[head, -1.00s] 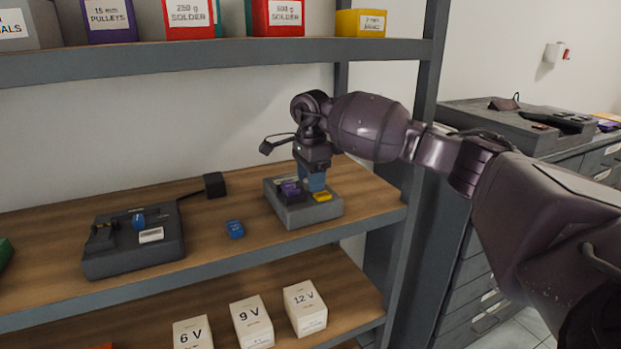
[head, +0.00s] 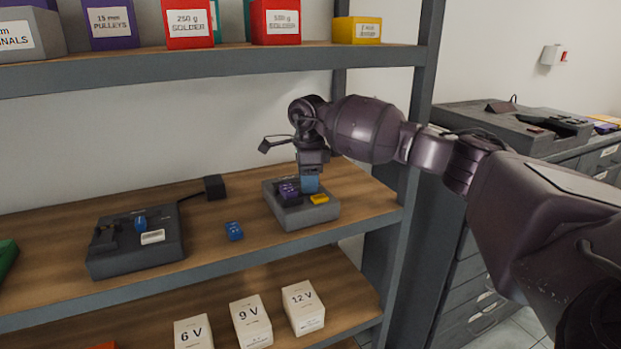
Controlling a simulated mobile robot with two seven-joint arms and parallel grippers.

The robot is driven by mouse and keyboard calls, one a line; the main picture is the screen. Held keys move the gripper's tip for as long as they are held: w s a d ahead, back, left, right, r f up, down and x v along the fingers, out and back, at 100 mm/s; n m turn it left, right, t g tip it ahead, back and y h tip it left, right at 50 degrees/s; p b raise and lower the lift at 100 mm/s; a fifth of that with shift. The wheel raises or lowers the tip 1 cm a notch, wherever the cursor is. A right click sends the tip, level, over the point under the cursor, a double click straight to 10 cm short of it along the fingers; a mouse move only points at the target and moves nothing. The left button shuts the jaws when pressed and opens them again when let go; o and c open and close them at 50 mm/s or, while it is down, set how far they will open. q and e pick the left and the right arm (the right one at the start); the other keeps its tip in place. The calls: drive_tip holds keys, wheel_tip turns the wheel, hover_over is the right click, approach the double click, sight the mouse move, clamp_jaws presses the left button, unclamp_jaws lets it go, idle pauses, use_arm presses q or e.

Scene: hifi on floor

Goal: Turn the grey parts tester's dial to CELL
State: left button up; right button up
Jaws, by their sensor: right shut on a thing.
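A dark grey device (head: 105,262) stands on the left of the wooden shelf, with a small blue raised part (head: 140,223) and a white label (head: 153,237) on top. It looks like the tester; dial markings are too small to read. My right gripper (head: 311,176) points down over this box, shut on a light blue block (head: 310,185) beside the purple one. I cannot tell whether the blue block touches the box. My left gripper is out of view.
A small blue block (head: 234,231) lies on the shelf between the two devices. A black adapter (head: 214,187) sits behind with a cord to the dark device. The upper shelf (head: 200,67) and right post (head: 412,160) bound the space. White voltage boxes (head: 248,321) stand below.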

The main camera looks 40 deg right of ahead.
drive_tip(key=m+p, duration=0.1)
drive_tip(key=m, duration=0.1)
drive_tip(key=shift+r+m, duration=0.2)
drive_tip(key=shift+m, duration=0.2)
drive_tip(key=m+p, duration=0.1)
drive_tip(key=m, duration=0.2)
drive_tip(key=shift+p, duration=0.3)
drive_tip(key=shift+f+m+p, duration=0.1)
drive_tip(key=shift+m+p, duration=0.25)
drive_tip(key=shift+m, duration=0.85)
drive_tip(key=shift+f, duration=0.15)
drive_tip(key=o, duration=0.7)
drive_tip(key=shift+c, duration=0.2)
